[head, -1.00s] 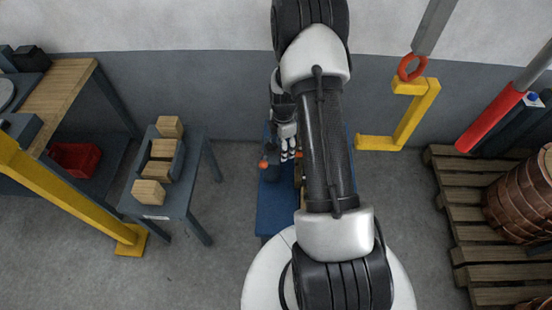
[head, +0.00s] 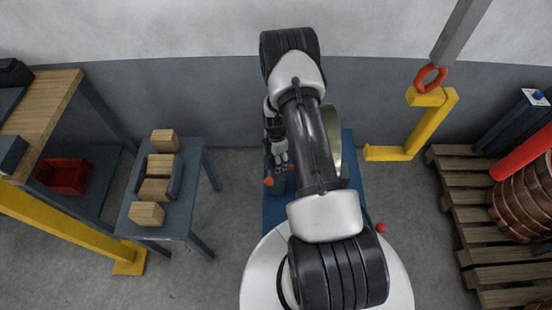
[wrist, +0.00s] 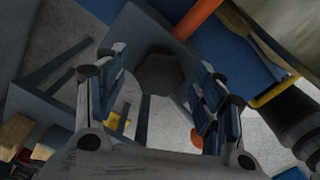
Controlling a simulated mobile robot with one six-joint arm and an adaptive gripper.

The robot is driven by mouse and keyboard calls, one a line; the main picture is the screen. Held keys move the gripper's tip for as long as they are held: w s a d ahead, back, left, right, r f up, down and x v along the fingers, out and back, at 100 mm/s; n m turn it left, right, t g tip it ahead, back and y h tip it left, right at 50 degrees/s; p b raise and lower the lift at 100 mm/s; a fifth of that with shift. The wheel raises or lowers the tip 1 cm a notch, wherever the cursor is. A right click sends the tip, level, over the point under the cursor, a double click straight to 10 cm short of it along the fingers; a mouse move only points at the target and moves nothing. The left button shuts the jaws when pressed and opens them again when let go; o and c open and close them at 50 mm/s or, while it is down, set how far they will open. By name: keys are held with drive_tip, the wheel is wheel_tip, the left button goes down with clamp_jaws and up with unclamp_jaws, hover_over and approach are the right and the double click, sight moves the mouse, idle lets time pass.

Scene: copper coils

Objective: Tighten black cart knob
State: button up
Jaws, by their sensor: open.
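A dark, many-sided knob (wrist: 158,77) shows in the wrist view, in front of a grey surface and between the two fingers. My gripper (wrist: 157,68) is open, with one finger to each side of the knob. I cannot tell whether either finger touches it. In the head view my gripper (head: 280,170) points down over the left part of the blue cart (head: 273,216). The knob cannot be made out there, and my arm covers much of the cart.
An orange ball (head: 268,182) is beside my gripper and a red ball (head: 381,228) is at the right. A pale disc (head: 334,140) stands behind my arm. A table with wooden blocks (head: 146,213) is left, a yellow hook (head: 425,128) and pallet (head: 460,205) right. Floor between is clear.

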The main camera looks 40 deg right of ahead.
drive_tip(key=shift+c, duration=0.4)
drive_tip(key=c, duration=1)
